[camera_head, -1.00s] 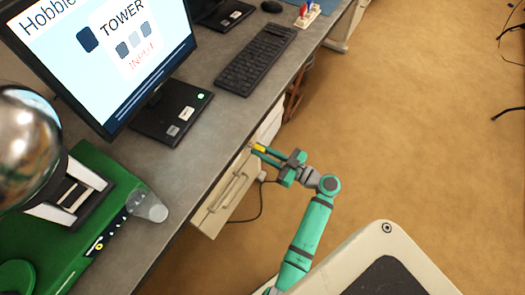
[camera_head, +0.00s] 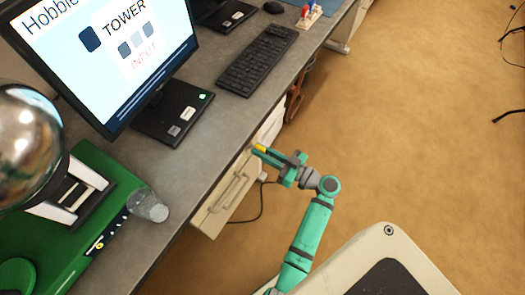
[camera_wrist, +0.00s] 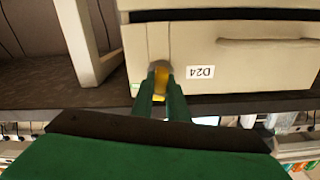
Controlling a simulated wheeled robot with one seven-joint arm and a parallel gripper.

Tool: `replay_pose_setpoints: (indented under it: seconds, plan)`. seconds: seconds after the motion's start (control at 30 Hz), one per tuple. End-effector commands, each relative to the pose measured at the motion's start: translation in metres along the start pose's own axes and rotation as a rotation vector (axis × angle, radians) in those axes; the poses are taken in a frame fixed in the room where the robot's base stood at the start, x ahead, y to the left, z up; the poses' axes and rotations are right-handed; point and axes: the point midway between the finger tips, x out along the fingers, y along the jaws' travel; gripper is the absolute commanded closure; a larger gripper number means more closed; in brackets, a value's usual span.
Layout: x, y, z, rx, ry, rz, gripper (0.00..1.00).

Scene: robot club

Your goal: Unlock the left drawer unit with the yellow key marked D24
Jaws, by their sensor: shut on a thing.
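My gripper (camera_head: 262,154) is shut on the yellow key (camera_head: 260,148), at the front of the drawer unit (camera_head: 222,210) under the desk. In the wrist view the yellow key (camera_wrist: 159,79) is between the green fingertips, its far end against or very close to the lock plate on the drawer front (camera_wrist: 200,60). Whether its tip is inside the lock cannot be seen. A white label reading D24 (camera_wrist: 201,72) shows upside down beside the lock. The drawer handle (camera_wrist: 265,43) is to the right of it. The drawer looks closed.
The grey desk top (camera_head: 190,165) overhangs the drawer unit. A dark cable (camera_head: 262,205) hangs by the drawers.

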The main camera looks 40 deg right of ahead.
Motion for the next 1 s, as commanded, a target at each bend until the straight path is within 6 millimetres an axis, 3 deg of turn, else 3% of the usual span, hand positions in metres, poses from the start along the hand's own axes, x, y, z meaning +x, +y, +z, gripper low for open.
replay_pose_setpoints:
  seconds: [0.17,0.47,0.8,1.0]
  plan:
    - [0.0002,0.0,0.0002,0.1,0.0,-0.001,1.0]
    - [-0.0005,0.0006,0.0002,0.112,0.0,0.001,1.0]
    - [-0.0003,0.0008,0.0004,0.377,-0.001,0.001,1.0]
    - [-0.0004,0.001,0.0004,0.407,-0.001,0.001,1.0]
